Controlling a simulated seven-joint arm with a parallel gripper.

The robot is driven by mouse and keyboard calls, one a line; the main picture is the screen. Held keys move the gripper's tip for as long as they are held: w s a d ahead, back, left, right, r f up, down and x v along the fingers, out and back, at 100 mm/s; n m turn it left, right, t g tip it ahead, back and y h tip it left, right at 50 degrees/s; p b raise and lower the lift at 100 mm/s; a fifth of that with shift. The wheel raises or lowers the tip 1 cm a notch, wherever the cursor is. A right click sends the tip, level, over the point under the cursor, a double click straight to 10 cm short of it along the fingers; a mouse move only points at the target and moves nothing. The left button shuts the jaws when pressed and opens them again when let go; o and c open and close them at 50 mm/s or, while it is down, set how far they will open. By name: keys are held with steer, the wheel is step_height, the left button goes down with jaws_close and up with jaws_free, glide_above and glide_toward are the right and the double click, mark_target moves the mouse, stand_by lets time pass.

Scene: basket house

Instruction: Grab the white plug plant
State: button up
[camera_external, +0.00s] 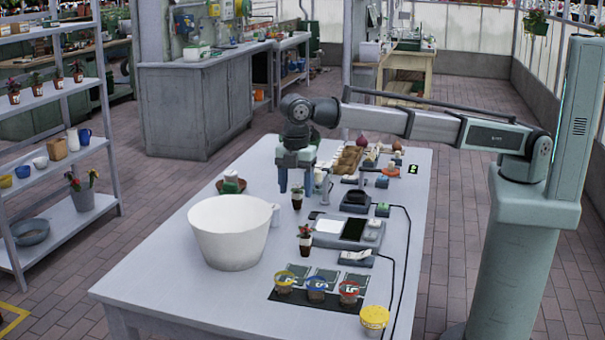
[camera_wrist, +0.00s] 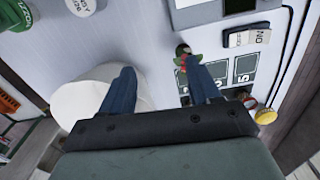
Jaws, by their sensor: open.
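My gripper (camera_external: 296,184) points down above the table with its blue fingers apart and empty; they also show in the wrist view (camera_wrist: 160,75). A small potted plant (camera_external: 297,199) stands just under or in front of the fingers in the external view; its depth relative to them is unclear. A second plant (camera_external: 305,236), with reddish top and a dark pot with a pale band, stands nearer the camera. A red and green plant (camera_wrist: 186,58) shows beside the right finger in the wrist view, partly hidden. I cannot tell which plant is the white plug one.
A large white tub (camera_external: 229,233) stands left of the plants and also shows in the wrist view (camera_wrist: 78,96). The table's front left is clear (camera_external: 165,278).

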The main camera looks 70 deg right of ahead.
steer(key=w+d+m, duration=0.2)
steer(key=w+d, duration=0.4)
steer(key=d, duration=0.5)
steer(key=m, duration=2.3)
glide_above(297, 192)
steer(key=f+m, duration=0.8)
steer(key=f, duration=0.1)
steer(key=f+m, duration=0.3)
steer(key=f, duration=0.2)
steer(key=shift+w+d+f+m, duration=0.1)
steer(key=shift+d+m, duration=0.25)
steer(key=shift+m, duration=0.05)
